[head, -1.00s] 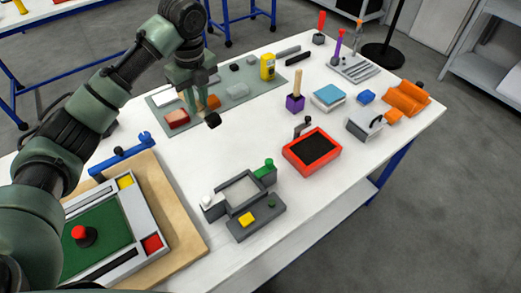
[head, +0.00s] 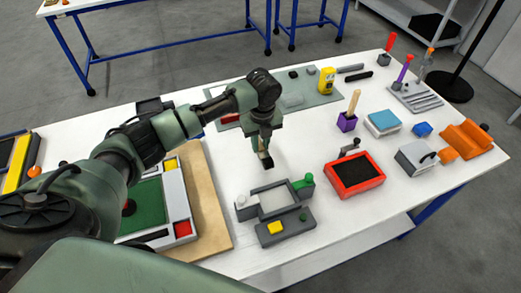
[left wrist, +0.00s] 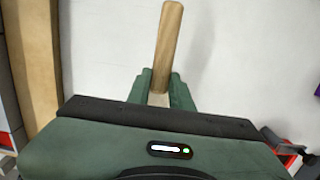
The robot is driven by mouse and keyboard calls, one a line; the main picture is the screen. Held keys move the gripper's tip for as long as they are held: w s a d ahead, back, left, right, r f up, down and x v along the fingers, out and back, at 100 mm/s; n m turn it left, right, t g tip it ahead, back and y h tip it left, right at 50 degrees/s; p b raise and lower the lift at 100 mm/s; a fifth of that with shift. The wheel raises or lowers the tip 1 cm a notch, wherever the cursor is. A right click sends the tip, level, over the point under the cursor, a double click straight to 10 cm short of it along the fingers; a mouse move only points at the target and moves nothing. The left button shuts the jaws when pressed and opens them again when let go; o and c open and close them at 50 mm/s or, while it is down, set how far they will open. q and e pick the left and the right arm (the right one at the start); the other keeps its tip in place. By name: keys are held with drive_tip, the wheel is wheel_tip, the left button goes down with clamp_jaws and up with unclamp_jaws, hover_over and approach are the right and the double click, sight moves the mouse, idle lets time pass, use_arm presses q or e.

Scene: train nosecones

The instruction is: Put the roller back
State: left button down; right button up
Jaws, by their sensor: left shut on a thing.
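My left gripper (head: 263,146) points down above the white table, behind the grey press-like fixture. It is shut on a tool with a light wooden handle, which I take to be the roller (head: 267,161); its lower end looks dark. In the left wrist view the wooden handle (left wrist: 168,45) sticks out beyond the fingers (left wrist: 160,93); the rest of the tool is largely hidden. A red tray with a black pad (head: 335,186) lies to the right of the gripper, with a small grey bracket (head: 349,147) at its back edge. My right gripper is not in view.
The grey fixture (head: 285,232) stands in front of the gripper. A wooden board with a green panel (head: 215,215) lies to the left. A purple block with a wooden handle (head: 347,122), a grey box (head: 414,160) and an orange wavy holder (head: 467,136) stand to the right.

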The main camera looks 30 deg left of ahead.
sight(261, 152)
use_arm(q)
wheel_tip(261, 152, down, 4)
drive_tip(key=shift+r+p, duration=0.15)
drive_tip(key=shift+p, duration=0.15)
drive_tip(key=shift+f, duration=0.2)
drive_tip(key=shift+f, duration=0.1)
drive_tip(key=c, duration=1.3)
unclamp_jaws()
drive_tip(key=shift+o, duration=0.2)
